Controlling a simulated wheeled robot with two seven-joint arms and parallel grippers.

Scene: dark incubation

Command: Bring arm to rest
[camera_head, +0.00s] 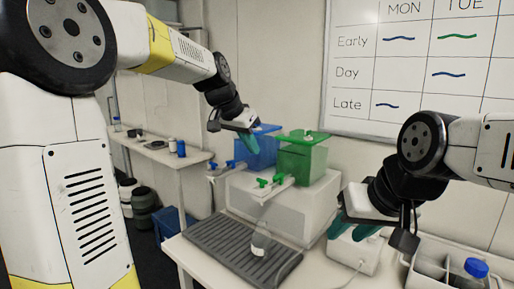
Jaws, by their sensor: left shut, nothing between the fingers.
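My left gripper (250,140) hangs high, in front of the blue container (262,150) in the picture. Its teal fingers are shut with nothing seen between them, and they are partly hidden behind its own housing. My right gripper (354,232) is lower, at the right, in front of a white device (352,256) on the table. Its two teal fingers stand apart and point down, with nothing seen between them.
The blue container and a green container (304,160), both with taps, stand on a white box (310,212). A clear bottle (261,240) is on a grey ridged tray (215,248). A divided holder (428,268) with a blue-capped bottle (474,272) is at the right. A side table (160,153) stands behind left.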

